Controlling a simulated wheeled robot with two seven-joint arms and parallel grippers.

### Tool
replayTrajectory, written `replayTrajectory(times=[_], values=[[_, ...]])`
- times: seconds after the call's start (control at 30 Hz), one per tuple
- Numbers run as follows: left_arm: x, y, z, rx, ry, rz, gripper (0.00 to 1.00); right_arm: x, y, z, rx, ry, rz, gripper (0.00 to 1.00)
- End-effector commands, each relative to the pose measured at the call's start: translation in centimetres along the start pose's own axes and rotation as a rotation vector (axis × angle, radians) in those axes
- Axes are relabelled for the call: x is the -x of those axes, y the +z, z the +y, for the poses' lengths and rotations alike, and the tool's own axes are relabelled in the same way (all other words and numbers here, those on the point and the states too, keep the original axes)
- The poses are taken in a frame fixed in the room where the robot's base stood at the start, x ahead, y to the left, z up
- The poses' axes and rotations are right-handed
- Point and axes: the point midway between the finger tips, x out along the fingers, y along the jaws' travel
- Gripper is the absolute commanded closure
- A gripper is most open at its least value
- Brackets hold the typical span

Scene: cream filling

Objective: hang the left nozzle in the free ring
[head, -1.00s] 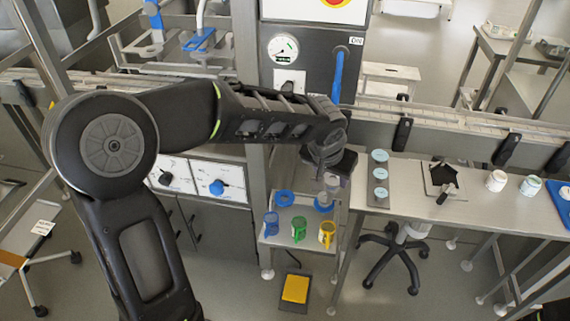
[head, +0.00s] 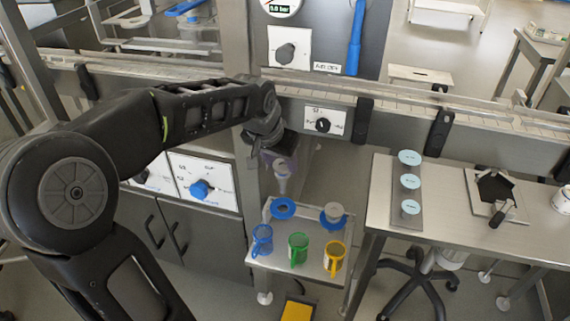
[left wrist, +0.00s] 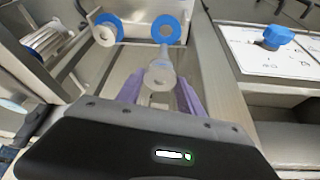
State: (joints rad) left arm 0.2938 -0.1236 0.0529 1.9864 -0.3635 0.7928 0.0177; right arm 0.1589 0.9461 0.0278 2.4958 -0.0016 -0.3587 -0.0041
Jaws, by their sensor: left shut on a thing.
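My left gripper (head: 270,156) is shut on a pale translucent nozzle (head: 283,178), which hangs upright below it. The purple fingers (left wrist: 160,98) grip the nozzle (left wrist: 160,74) in the left wrist view. The free blue ring (head: 283,208) is just below the nozzle's lower end, apparently with a small gap. This ring also shows in the left wrist view (left wrist: 167,20), beyond the nozzle. The other blue ring (head: 333,224), to the right, has another pale nozzle (head: 333,211) sitting in it; both show at the upper left of the left wrist view. My right gripper is not in view.
Below the rings, a metal shelf (head: 282,262) carries a blue jug (head: 262,240), a green jug (head: 298,248) and a yellow jug (head: 334,256). A metal post stands close to the left of the rings. A table (head: 445,200) with round-lidded pots is at the right.

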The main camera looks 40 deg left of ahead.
Motion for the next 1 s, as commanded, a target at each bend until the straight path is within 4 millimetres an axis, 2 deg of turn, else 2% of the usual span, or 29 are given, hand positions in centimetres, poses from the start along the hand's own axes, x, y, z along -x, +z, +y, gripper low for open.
replayTrajectory(times=[0.37,0.8,1.0], values=[[-0.4,0.1,0.1,-0.001,0.0,0.001,1.0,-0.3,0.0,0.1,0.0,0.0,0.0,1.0],[-3.6,1.6,0.1,-0.001,0.0,0.0,1.0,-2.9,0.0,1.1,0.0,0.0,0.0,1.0],[-4.3,1.9,0.1,-0.001,-0.001,0.001,1.0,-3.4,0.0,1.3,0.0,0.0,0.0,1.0]])
